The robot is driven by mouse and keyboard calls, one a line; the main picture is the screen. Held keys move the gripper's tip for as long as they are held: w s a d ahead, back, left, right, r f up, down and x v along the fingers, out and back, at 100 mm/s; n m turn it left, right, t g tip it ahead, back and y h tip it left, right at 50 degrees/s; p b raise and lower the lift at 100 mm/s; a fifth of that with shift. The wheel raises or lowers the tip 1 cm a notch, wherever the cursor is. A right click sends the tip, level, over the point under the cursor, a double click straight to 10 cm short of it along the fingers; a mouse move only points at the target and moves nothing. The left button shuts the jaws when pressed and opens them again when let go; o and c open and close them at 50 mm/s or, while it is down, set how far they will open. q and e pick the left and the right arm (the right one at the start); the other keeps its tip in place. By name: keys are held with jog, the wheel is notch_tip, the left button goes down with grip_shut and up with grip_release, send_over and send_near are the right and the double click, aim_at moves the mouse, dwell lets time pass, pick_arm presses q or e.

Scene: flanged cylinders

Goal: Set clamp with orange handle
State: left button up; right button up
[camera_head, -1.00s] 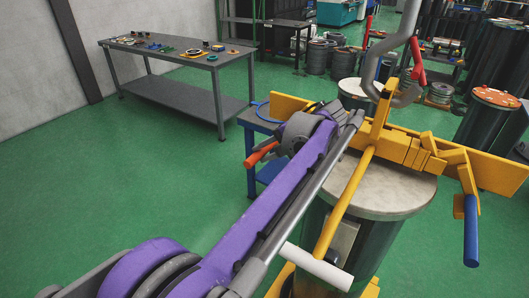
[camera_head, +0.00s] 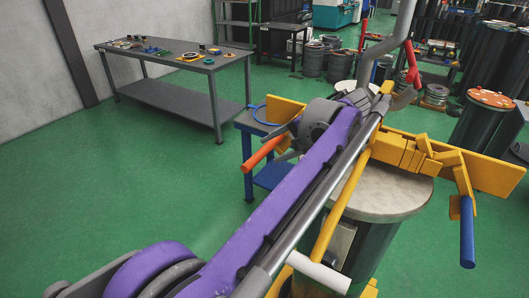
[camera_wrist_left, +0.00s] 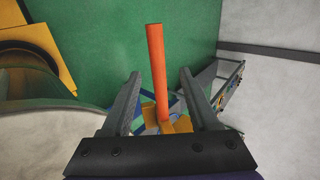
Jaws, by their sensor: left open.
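In the left wrist view the orange handle (camera_wrist_left: 156,70) stands between the two open fingers of my left gripper (camera_wrist_left: 160,76), with a gap on each side. Its lower end meets a yellow clamp part (camera_wrist_left: 180,124). In the head view my left gripper (camera_head: 287,152) is at the handle, partly hidden by my purple arm. My right gripper is not in view.
A blue handle (camera_head: 467,230) hangs from the clamp's right end. A red handle (camera_head: 411,63) stands above the frame near a grey curved hook. A blue stand (camera_head: 250,165) is behind the clamp. A grey table (camera_head: 150,56) with small parts is at the back left. Green floor lies open at left.

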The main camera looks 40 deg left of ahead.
pick_arm(q)
jog(key=v, duration=0.4)
jog(key=shift+d+r, duration=0.2)
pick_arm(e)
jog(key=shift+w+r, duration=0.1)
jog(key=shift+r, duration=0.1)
pick_arm(q)
jog(key=shift+f, duration=0.1)
